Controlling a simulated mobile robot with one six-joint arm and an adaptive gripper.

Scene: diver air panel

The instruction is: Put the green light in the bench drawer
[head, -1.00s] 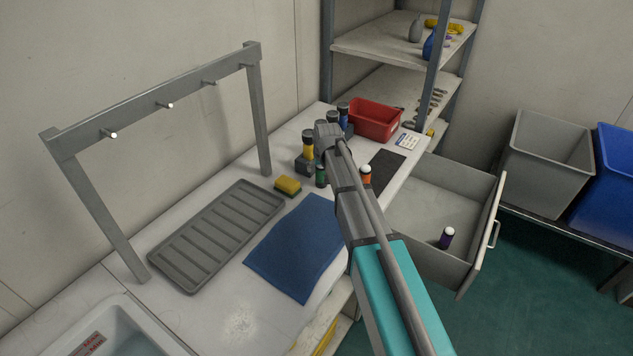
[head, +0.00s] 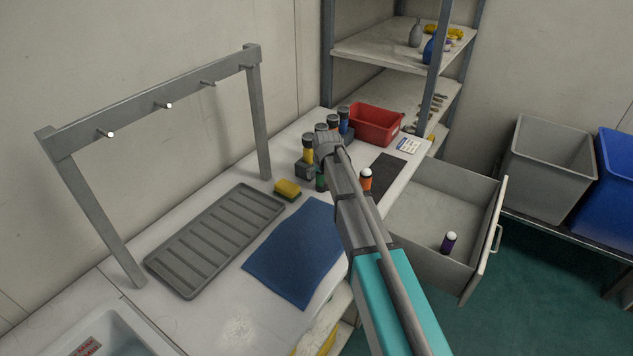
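The green light (head: 320,182) stands on the bench beside the dark holders, partly hidden by the end of my arm. The bench drawer (head: 420,205) is pulled open at the right of the bench. A purple light with a white top (head: 448,243) stands inside it. The end of my arm, with my gripper (head: 327,147), is over the bench by the green light. My wrist hides the fingers, so I cannot see whether they are open or touch the light.
An orange light (head: 365,180) stands right of my wrist. Yellow (head: 308,150) and blue (head: 343,120) lights stand in holders behind it. A red bin (head: 374,122), sponge (head: 287,189), blue cloth (head: 296,250), ribbed tray (head: 215,240) and peg rack (head: 150,105) share the bench.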

